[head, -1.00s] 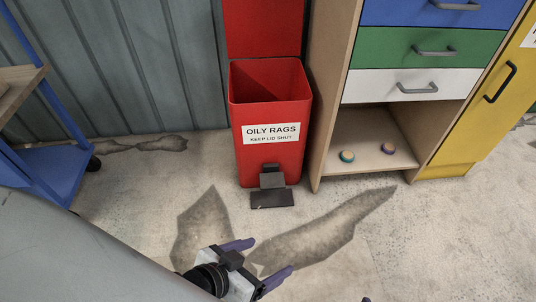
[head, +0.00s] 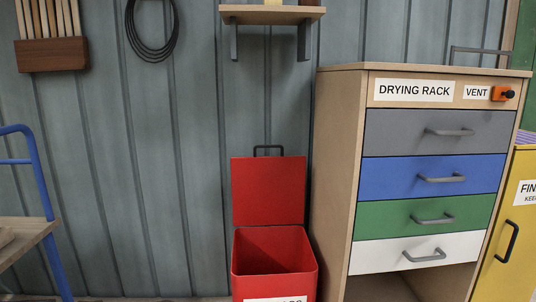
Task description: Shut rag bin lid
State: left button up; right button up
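The red rag bin (head: 300,262) stands on the floor against the wall, low in the head view. Its front label is cut off by the picture's bottom edge. The red lid (head: 268,192) stands open and upright at the back of the bin. A dark handle (head: 268,148) sticks up from the lid's top edge. The bin's inside is visible from above and looks empty as far as I can see. Neither of my grippers is in view now.
A wooden drying rack cabinet (head: 335,180) with several coloured drawers stands close to the bin's right. A yellow cabinet (head: 510,230) is further right. A blue-framed cart (head: 42,190) is at the left. A wall shelf (head: 270,13) hangs above the bin.

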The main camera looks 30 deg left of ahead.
aim_at(266, 190)
jog(key=u, duration=0.55)
jog(key=i, duration=1.55)
jog(key=z, duration=0.85)
